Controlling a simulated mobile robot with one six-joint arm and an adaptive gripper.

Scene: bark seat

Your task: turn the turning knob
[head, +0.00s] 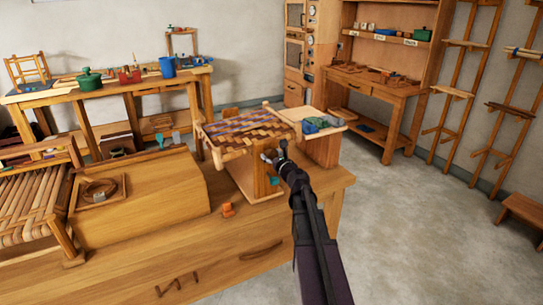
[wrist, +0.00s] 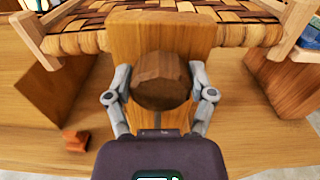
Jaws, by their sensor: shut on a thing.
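The turning knob (wrist: 161,92) is a brown, faceted wooden piece in front of an upright wooden board (wrist: 128,30), in the middle of the wrist view. My gripper (wrist: 160,78) has one grey finger on each side of the knob and is shut on it. In the head view my gripper (head: 275,158) is at the front edge of the woven bark seat (head: 238,124), and I cannot make out the knob there. The seat's brown and tan weave (wrist: 72,42) crosses the top of the wrist view.
The seat stands on a wooden bench (head: 235,235). A small orange block (head: 228,210) lies on the bench, left of my arm. A side shelf (head: 338,117) with coloured items adjoins the seat on the right. Open floor (head: 420,230) lies to the right.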

